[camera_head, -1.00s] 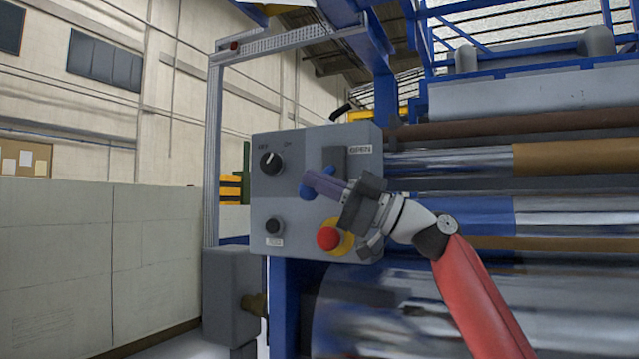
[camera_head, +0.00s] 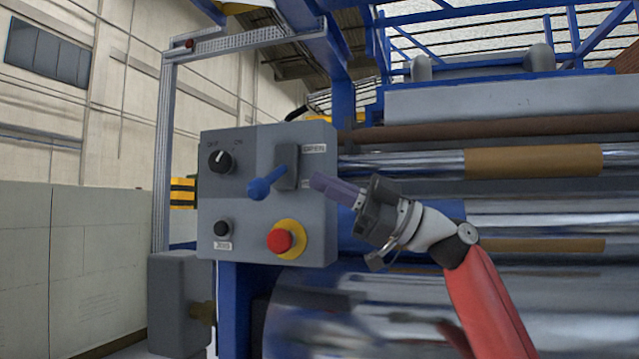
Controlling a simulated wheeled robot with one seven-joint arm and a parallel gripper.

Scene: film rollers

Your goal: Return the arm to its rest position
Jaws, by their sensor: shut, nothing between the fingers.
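My gripper (camera_head: 316,182) is at the centre of the head camera view, at the end of my red and white arm. Its purple fingers are shut with nothing between them and point to the left. They show at the right edge of the grey control box (camera_head: 215,190), to the right of the blue lever (camera_head: 266,184). The gripper looks apart from the lever.
The box also carries a black rotary knob (camera_head: 221,161), a small black knob (camera_head: 221,229) and a red button (camera_head: 280,241) on a yellow ring. Large shiny rollers (camera_head: 390,310) lie behind and below my arm. A grey box (camera_head: 180,300) stands at lower left.

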